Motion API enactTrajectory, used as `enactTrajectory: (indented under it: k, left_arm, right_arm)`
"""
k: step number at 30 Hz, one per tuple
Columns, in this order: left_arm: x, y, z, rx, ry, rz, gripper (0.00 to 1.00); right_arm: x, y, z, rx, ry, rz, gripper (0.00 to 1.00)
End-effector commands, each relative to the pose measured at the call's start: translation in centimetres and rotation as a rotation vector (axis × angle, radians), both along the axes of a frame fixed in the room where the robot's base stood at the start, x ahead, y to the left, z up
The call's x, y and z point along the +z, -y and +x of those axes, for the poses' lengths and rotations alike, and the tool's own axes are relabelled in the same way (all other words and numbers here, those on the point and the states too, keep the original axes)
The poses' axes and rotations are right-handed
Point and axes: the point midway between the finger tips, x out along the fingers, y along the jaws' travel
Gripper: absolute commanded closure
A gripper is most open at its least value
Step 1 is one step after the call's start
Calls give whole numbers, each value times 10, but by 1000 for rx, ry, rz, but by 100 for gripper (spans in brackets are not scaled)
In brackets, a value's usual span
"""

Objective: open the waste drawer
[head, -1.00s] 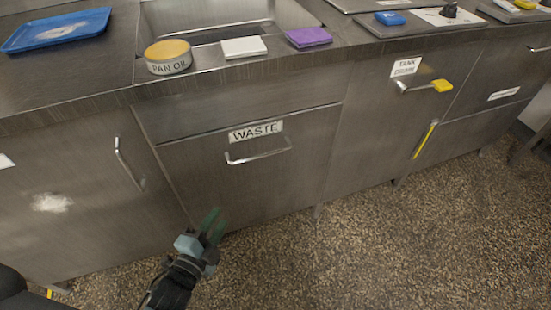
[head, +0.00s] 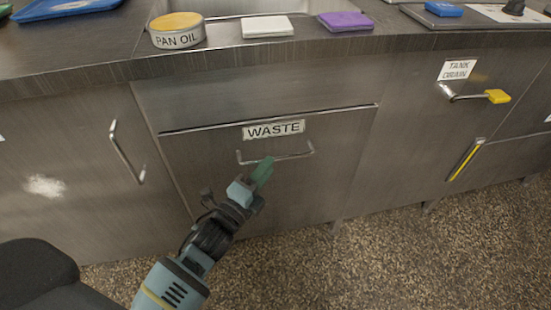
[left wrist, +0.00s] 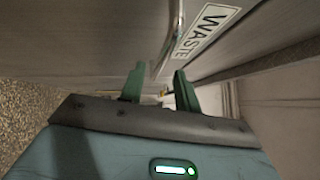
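The waste drawer (head: 330,140) is a steel front in the counter, marked with a WASTE label (head: 274,130) and looking shut. Its bar handle (head: 292,156) runs across below the label. My left gripper (head: 263,168) is in front of the drawer, its green fingertips overlapping the handle's left part in the head view. In the left wrist view the two fingers (left wrist: 160,88) stand apart with nothing gripped. There the handle (left wrist: 174,40) lies ahead of the fingers, beside the label (left wrist: 207,30). I cannot tell whether they touch. My right gripper is out of view.
A cupboard handle (head: 126,152) is to the left. A yellow-tipped tank drain lever (head: 497,96) sticks out at the right. A pan oil tin (head: 177,32), a white block (head: 267,27) and a purple cloth (head: 346,21) are on the counter. The speckled floor (head: 370,265) in front is clear.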

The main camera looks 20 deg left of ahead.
Motion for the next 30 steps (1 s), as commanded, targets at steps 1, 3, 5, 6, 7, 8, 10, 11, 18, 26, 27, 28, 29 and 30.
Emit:
enactTrajectory:
  k: [1, 3, 5, 6, 7, 8, 10, 11, 18, 26, 27, 28, 29, 30]
  left_arm:
    - [0, 1, 8, 0, 1, 0, 68]
    - [1, 3, 18, 1, 0, -1, 68]
    - [2, 5, 25, 0, 0, -1, 68]
    - [3, 6, 29, 0, 0, -2, 68]
    - [3, 6, 32, 0, -1, -2, 68]
    - [3, 7, 34, 0, -2, -2, 68]
    - [4, 8, 39, 0, -1, -1, 68]
    - [4, 8, 40, 0, -2, -1, 68]
    - [5, 9, 43, 1, -2, -1, 68]
    - [5, 9, 43, 1, -2, -2, 89]
    - [5, 9, 43, 1, -2, -2, 94]
    - [5, 9, 43, 1, -2, -2, 98]
    - [5, 9, 43, 1, -2, -2, 100]
    - [5, 9, 43, 1, -2, -2, 100]
  right_arm:
    - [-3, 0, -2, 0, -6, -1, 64]
    - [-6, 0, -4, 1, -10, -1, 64]
    - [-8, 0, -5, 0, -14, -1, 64]
    - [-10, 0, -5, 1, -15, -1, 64]
    - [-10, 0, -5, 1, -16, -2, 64]
    - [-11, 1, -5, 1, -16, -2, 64]
    - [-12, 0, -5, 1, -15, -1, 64]
    - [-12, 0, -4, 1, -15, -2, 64]
    - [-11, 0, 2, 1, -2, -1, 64]
    - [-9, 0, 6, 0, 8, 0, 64]
    - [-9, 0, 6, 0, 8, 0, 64]
    - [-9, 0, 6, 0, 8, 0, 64]
    - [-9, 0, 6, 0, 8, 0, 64]
    - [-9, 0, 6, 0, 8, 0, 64]
